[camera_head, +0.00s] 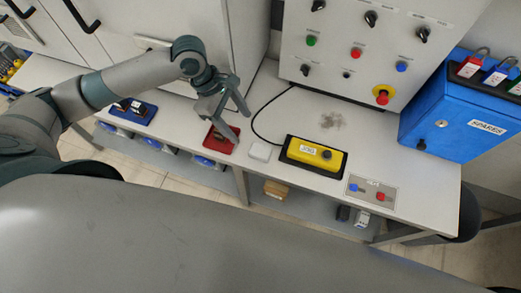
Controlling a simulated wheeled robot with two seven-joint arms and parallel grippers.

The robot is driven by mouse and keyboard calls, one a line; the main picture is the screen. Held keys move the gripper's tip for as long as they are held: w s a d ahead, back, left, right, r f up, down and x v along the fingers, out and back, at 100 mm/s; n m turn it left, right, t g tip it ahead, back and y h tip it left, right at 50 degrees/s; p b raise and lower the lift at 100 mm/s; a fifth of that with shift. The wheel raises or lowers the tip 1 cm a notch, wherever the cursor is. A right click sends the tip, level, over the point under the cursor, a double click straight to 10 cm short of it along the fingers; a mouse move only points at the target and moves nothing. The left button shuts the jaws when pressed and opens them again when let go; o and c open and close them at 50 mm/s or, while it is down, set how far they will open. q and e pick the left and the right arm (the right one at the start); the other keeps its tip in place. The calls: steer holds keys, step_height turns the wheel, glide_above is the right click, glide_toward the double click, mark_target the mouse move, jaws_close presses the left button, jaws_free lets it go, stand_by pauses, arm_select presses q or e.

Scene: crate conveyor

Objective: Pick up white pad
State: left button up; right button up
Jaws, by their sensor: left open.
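The white pad (261,151) lies flat on the grey-white bench, between a red tray and a yellow control box. My left gripper (237,128) is open and empty, just above and to the left of the pad, over the red tray. It is apart from the pad. My right gripper is not in view.
The red tray (211,145) holds a small dark item. The yellow box (328,158) sits on a black base, with a black cable behind the pad. A blue tray (143,117) is at the left, a blue cabinet (447,112) at the right. A button panel (345,55) stands behind.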

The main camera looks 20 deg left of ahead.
arm_select(q)
steer(key=p, duration=0.1)
glide_toward(260, 150)
steer(key=x, duration=0.3)
steer(key=shift+s+a+f, duration=0.1)
steer(key=shift+a, duration=0.15)
steer(key=shift+d+f+p, duration=0.3)
steer(key=shift+p, duration=0.1)
steer(key=p+x, duration=0.1)
steer(key=x, duration=0.2)
steer(key=shift+d, duration=0.25)
steer(key=shift+d+f, duration=0.25)
steer(key=shift+f, duration=0.35)
steer(key=c, duration=1.1)
